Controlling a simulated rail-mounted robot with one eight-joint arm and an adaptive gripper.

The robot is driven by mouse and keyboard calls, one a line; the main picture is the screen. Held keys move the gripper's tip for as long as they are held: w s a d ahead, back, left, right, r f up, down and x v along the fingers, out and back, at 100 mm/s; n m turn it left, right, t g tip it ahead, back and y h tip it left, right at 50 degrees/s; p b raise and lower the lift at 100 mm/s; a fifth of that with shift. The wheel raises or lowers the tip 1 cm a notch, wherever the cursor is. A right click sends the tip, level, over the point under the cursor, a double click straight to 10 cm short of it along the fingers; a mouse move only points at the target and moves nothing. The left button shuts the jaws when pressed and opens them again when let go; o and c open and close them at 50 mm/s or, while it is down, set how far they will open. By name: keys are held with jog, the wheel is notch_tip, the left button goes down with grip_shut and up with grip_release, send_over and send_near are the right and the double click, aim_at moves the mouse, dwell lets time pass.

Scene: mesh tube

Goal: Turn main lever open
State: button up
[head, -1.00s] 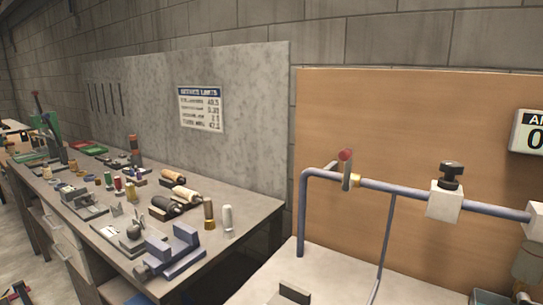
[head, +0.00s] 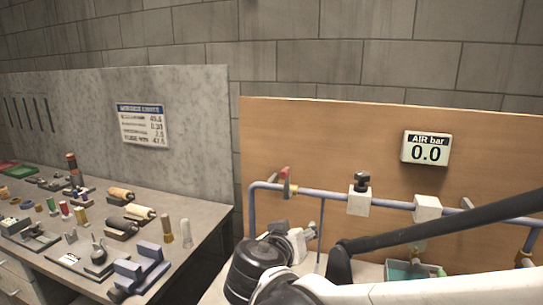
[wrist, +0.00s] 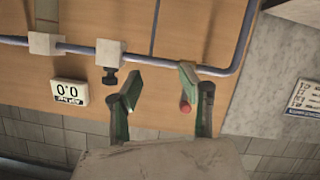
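The main lever (head: 285,183) is a short handle with a red end, standing up from the left part of the blue pipe in the head view. In the wrist view, which looks upside down, its red knob (wrist: 186,107) shows between my fingers, close to the inner side of the right one. The rest of the lever is largely hidden there by that finger. My gripper (wrist: 160,76) is open, with green-padded fingers spread apart and nothing held. In the head view my arm reaches in from the right, with its end low and in front of the pipe.
The blue pipe (head: 320,194) runs along a wooden board with a black-knobbed white valve (head: 359,199) right of the lever. A gauge (head: 426,149) reads AIR bar 0.0. A cluttered workbench (head: 203,228) stands at left, with a sign (head: 142,124) above.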

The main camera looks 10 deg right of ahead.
aim_at(282, 175)
jog(key=w+a+r+t+h+p, duration=0.1)
jog(key=w+a+r+t+p, duration=0.25)
jog(key=a+r, duration=0.35)
jog(key=shift+m, duration=0.5)
jog(key=x, duration=0.9)
jog(key=r+p+x, duration=0.1)
jog(key=x, duration=0.3)
jog(key=shift+w+d+r, duration=0.1)
jog(key=shift+d, duration=0.45)
grip_shut()
